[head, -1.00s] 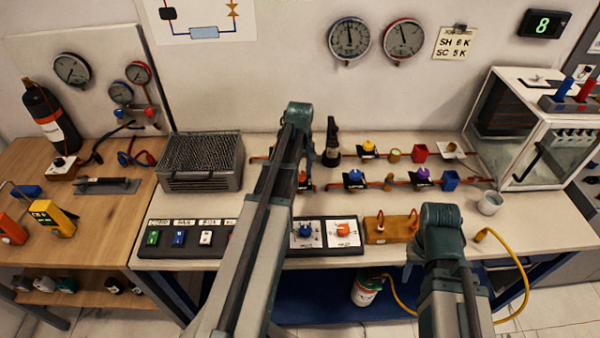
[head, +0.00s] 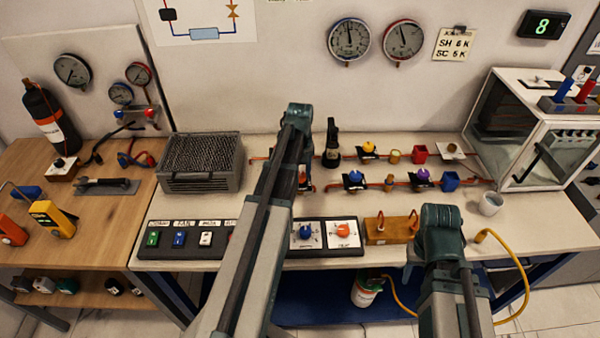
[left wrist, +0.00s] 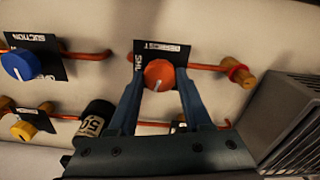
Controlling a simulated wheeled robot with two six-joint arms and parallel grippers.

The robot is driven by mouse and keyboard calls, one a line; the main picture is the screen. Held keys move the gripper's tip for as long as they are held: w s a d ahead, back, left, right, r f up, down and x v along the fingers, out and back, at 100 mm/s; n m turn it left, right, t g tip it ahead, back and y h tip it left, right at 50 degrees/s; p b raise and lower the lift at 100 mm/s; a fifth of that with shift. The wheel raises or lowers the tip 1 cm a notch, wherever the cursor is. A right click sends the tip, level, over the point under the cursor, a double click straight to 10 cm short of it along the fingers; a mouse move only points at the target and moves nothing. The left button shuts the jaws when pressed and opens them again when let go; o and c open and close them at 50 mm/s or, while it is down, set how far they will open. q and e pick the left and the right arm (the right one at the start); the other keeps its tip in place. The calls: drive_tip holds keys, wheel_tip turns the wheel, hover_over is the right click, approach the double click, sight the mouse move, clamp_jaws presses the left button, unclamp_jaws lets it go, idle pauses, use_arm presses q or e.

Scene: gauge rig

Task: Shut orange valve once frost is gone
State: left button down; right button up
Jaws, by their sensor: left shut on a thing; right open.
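The orange valve (left wrist: 158,74) is a round knob with a white pointer line, on a black label plate along a copper pipe in the left wrist view. My left gripper (left wrist: 158,92) has its two fingers closed on either side of this knob. In the head view my left arm covers most of the valve and the gripper. The grey finned coil box (head: 200,162) stands left of that arm; I see no clear white frost on it. My right gripper (head: 411,262) is mostly hidden by its own arm, low at the bench's front edge, with nothing seen in it.
Blue (left wrist: 20,65) and yellow (left wrist: 23,130) knobs and a black cylinder (left wrist: 97,115) sit close to the left gripper. A switch panel (head: 343,234) and wooden block (head: 391,228) line the bench front. The wall display (head: 544,24) reads 8. Two gauges (head: 349,40) hang behind.

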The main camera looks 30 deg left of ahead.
use_arm(q)
drive_tip(key=m, duration=1)
drive_tip(key=shift+m, duration=2.5)
drive_tip(key=shift+c, duration=1.6)
unclamp_jaws()
